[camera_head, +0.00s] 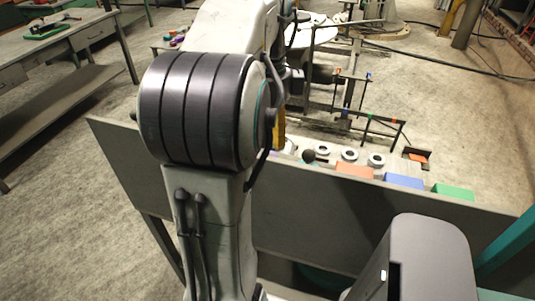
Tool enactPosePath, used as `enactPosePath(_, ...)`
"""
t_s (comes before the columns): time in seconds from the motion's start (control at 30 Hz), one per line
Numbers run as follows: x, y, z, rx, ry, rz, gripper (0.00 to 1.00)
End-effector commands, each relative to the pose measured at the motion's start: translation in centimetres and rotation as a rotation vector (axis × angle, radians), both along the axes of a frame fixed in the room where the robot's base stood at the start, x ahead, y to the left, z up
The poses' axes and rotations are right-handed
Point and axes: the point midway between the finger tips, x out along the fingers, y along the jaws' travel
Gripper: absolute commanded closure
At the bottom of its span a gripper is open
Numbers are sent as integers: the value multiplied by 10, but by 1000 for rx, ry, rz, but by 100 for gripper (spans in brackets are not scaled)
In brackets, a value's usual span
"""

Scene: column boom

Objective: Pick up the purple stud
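Small coloured pieces, pink to purple among them (177,38), lie on a surface at the upper left, just beyond my arm. They are too small for me to say which is the purple stud. My own arm fills the middle of the view and covers much of the work area. My gripper's fingers cannot be made out; dark parts at the far side of my arm may belong to it. I see nothing clearly held.
A board edge (330,220) runs across the front. Behind it are an orange block (355,171), a blue block (404,181), a green block (453,191) and white rings (349,155). Thin dark frames (383,118) stand beyond. A workbench (60,40) is at left.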

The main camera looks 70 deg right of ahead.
Motion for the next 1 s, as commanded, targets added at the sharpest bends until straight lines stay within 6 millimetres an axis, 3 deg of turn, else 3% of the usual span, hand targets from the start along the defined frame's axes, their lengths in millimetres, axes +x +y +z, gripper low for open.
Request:
enactPosePath(0.43,2,-3,-47,2,1,2,42)
enactPosePath(0.83,2,-3,-54,-1,0,3,39)
enactPosePath(1.0,2,-3,-54,-1,0,3,54)
